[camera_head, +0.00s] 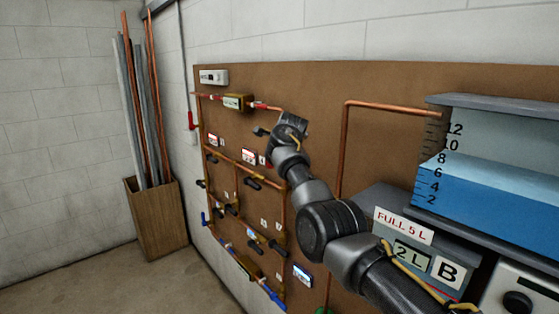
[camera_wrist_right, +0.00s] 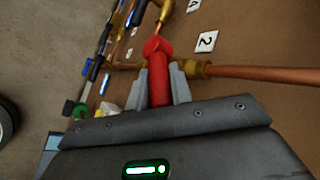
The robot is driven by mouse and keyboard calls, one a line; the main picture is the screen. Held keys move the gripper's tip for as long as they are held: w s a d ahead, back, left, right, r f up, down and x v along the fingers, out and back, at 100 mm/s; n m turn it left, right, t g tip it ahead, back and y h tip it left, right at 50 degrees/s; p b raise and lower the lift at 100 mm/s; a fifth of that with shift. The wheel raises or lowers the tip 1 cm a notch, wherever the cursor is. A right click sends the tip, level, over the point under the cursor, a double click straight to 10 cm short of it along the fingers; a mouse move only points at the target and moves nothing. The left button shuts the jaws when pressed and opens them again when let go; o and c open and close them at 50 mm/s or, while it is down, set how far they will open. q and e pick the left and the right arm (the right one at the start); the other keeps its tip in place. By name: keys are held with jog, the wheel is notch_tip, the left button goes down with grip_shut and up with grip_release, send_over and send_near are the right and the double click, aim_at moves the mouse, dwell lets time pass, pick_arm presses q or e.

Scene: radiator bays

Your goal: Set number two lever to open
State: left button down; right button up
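In the right wrist view, a red lever (camera_wrist_right: 159,78) stands between the two fingers of my right gripper (camera_wrist_right: 160,85), which close against both its sides. The lever lies across a copper pipe (camera_wrist_right: 265,74) with brass fittings. A white label reading 2 (camera_wrist_right: 205,42) is on the board beside it. In the head view, my right gripper (camera_head: 290,128) reaches in from the right to the brown board. The hand covers the gripped lever there, and its fingertips are hard to make out. My left gripper is not in view.
The brown board (camera_head: 330,85) carries several pipes, black levers and blue levers (camera_head: 272,294). A wooden bin (camera_head: 158,215) of pipes stands at the left. The floor (camera_head: 150,280) before the board looks clear.

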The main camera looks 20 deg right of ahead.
jog(key=o, duration=0.4)
jog(key=shift+o, duration=0.2)
jog(key=shift+s, duration=0.15)
jog(key=b+v, duration=0.6)
jog(key=v, duration=0.4)
jog(key=shift+r+b, duration=0.3)
jog(key=shift+a, duration=0.1)
jog(key=shift+c, duration=0.2)
